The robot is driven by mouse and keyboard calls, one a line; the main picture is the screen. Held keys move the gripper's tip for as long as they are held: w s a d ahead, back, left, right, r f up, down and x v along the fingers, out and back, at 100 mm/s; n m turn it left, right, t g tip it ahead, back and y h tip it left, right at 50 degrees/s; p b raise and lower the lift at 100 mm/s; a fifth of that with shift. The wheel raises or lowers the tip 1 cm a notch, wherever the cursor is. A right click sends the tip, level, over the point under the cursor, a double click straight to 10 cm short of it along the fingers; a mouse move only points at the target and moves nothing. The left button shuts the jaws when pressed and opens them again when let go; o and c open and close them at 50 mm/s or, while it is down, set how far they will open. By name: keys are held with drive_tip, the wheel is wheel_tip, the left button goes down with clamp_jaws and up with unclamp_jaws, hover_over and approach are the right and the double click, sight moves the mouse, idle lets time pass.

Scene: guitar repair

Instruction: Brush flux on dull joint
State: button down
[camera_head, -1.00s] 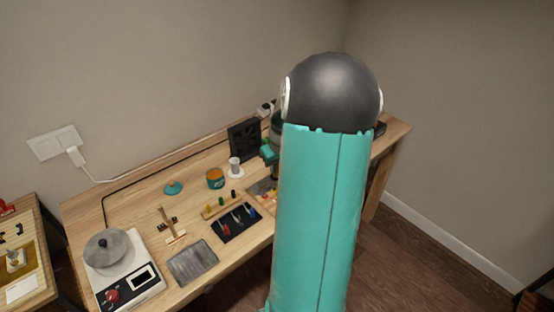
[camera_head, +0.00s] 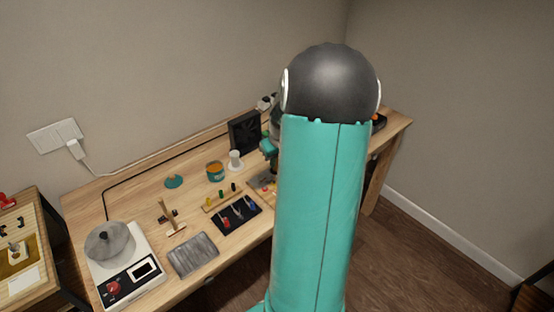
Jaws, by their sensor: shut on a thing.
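An open teal jar with orange contents (camera_head: 215,172), which looks like the flux, stands on the workbench (camera_head: 140,205). A teal lid (camera_head: 174,181) lies to its left. Part of a flat work area with small coloured pieces (camera_head: 262,184) shows at the left edge of my arm; the rest is hidden behind my arm. The dull joint cannot be made out. No brush can be made out. My teal arm stands large in front of the bench. A bit of my wrist shows left of the arm, above that work area; my gripper's fingers are hidden.
A black fan box (camera_head: 244,132) and a white cup (camera_head: 235,160) stand at the back. A black mat with coloured tools (camera_head: 236,216), a grey pad (camera_head: 192,254), a wooden stand (camera_head: 167,217) and a pot (camera_head: 109,241) on a white device occupy the front and left.

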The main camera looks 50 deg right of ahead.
drive_tip(key=shift+f, duration=0.7)
idle(1.4)
drive_tip(key=shift+r, duration=0.1)
idle(0.6)
drive_tip(key=shift+r, duration=3.45)
drive_tip(key=shift+d, duration=0.1)
drive_tip(key=d+r, duration=0.2)
drive_tip(key=d, duration=0.5)
drive_tip(key=shift+d, duration=0.4)
